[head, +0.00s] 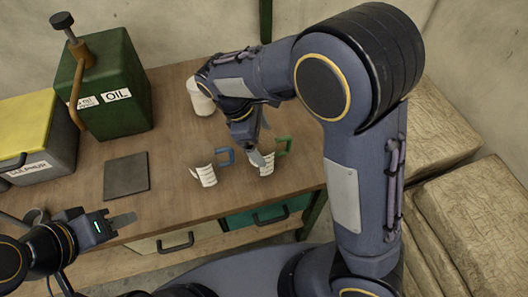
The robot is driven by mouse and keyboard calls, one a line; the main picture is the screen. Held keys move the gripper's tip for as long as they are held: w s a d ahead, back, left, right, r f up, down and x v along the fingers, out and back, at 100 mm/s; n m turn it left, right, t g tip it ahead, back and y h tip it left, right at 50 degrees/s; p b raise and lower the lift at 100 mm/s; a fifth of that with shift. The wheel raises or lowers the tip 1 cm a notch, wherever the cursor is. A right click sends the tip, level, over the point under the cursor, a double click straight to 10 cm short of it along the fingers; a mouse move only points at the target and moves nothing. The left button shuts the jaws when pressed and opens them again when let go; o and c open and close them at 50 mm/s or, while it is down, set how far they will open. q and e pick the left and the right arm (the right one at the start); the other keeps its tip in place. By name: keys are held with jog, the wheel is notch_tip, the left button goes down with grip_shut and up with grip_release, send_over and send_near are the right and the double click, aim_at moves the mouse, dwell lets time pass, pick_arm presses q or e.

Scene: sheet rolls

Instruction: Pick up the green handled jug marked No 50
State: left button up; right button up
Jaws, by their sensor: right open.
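The green-handled jug (267,168) stands upright on the wooden table, right of centre, its green handle pointing right. It is white with dark markings, too small to read as No 50. My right gripper (261,148) is open and points down at this jug. One finger overlaps the jug's upper left side in the picture; I cannot tell whether it touches. My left gripper (122,221) is at the lower left, away from the jugs; its jaw gap cannot be made out.
A similar blue-handled jug (205,174) stands just left. A white container (199,99) is behind, partly hidden by my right arm. A dark square plate (126,176), green OIL can (112,91) and yellow-topped SULPHUR box (32,135) are on the left. Wrapped bales (478,205) are at right.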

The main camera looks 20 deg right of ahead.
jog(key=x, duration=0.4)
jog(key=shift+a+f, duration=0.2)
jog(key=shift+a, duration=0.1)
jog(key=c, duration=1.1)
